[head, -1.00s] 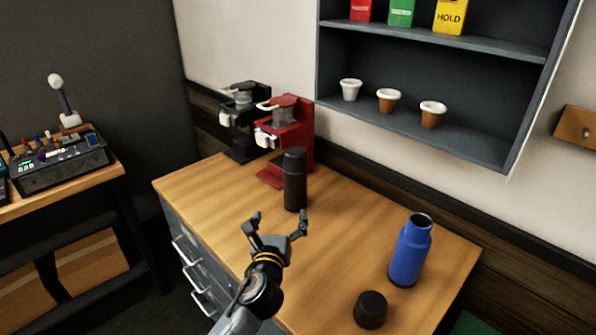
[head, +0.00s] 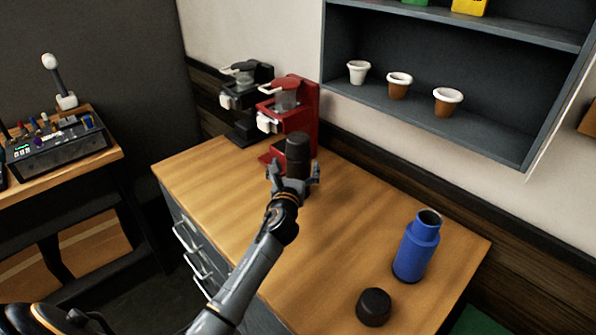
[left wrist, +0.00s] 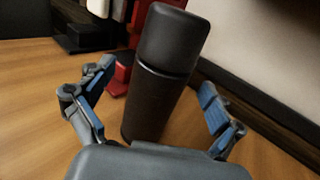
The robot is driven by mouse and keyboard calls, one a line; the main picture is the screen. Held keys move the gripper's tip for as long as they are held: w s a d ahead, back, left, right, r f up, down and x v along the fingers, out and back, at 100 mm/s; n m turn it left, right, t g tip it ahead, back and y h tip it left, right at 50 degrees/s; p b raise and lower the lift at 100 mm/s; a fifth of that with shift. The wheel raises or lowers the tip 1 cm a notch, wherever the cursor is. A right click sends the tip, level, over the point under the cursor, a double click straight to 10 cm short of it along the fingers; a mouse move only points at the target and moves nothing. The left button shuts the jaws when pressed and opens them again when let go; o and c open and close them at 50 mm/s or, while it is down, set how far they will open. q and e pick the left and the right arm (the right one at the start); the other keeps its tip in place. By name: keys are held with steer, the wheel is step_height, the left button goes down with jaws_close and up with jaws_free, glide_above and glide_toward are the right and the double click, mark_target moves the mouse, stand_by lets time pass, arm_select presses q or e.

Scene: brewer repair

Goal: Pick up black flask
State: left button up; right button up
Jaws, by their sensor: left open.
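The black flask (head: 298,153) stands upright on the wooden counter, in front of the red brewer. Its lid is on. My left gripper (head: 294,172) is at the flask on its near side, with a finger to either side of it. In the left wrist view the flask (left wrist: 160,85) rises between the two spread fingers of the left gripper (left wrist: 158,102), with a gap on both sides. The lower part of the flask is hidden behind the gripper in the head view. My right gripper is not in view.
The red brewer (head: 301,105) and a black brewer (head: 243,112) stand behind the flask. A blue open flask (head: 416,248) and a black cap (head: 373,307) are at the right of the counter (head: 340,230). A wall shelf (head: 480,127) holds cups.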

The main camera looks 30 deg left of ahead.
arm_select(q)
steer(key=x, duration=0.4)
steer(key=shift+d+f, duration=0.1)
steer(key=shift+f, duration=0.1)
steer(key=shift+s+r, duration=0.15)
steer(key=c, duration=1.3)
steer(key=shift+c, duration=1.4)
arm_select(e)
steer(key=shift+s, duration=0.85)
